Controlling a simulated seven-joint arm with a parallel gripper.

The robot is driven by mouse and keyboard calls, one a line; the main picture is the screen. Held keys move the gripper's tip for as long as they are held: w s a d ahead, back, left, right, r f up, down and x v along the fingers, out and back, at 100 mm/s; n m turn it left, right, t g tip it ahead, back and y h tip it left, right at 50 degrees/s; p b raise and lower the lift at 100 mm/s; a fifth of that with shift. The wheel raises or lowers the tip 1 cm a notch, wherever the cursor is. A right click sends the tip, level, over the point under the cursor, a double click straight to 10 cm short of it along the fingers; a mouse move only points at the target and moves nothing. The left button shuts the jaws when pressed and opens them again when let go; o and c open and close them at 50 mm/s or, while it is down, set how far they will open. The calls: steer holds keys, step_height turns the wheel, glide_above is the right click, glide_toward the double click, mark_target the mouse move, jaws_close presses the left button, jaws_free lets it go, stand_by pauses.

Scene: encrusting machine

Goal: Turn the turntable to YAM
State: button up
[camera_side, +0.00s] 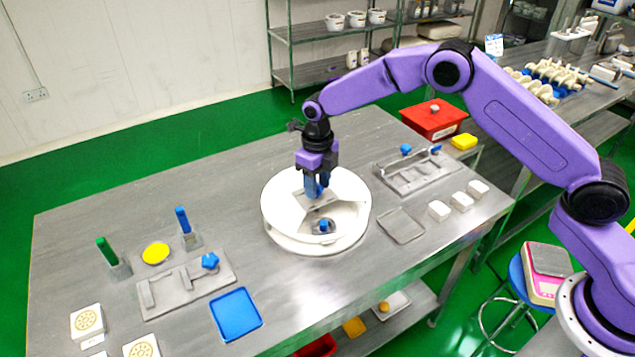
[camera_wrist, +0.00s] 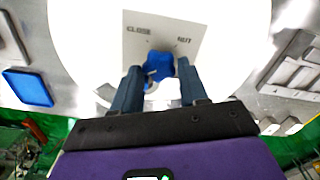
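The turntable (camera_side: 277,222) is a white round unit in the middle of the steel table. A grey plate on its top carries the printed words "CLOSE" and "NUT" in the wrist view (camera_wrist: 190,30); I cannot read YAM in either view. A blue lobed knob (camera_wrist: 158,65) sits at the plate's near edge in the wrist view. My gripper (camera_side: 317,194) points down over the turntable. Its two fingers stand apart on either side of the knob in the wrist view (camera_wrist: 159,76), with narrow gaps seeming to show. Contact is unclear from the side.
A small blue knob (camera_side: 323,226) stands in the turntable's front opening. A grey fixture with a blue star knob (camera_side: 209,261) and a blue tray (camera_side: 236,314) lie at front left. Another fixture (camera_side: 415,176), a grey tray (camera_side: 401,226) and white blocks (camera_side: 461,201) lie to the right.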

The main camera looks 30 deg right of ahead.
steer(key=shift+o, duration=1.2)
step_height(320, 180, up, 18)
steer(key=shift+f, duration=0.25)
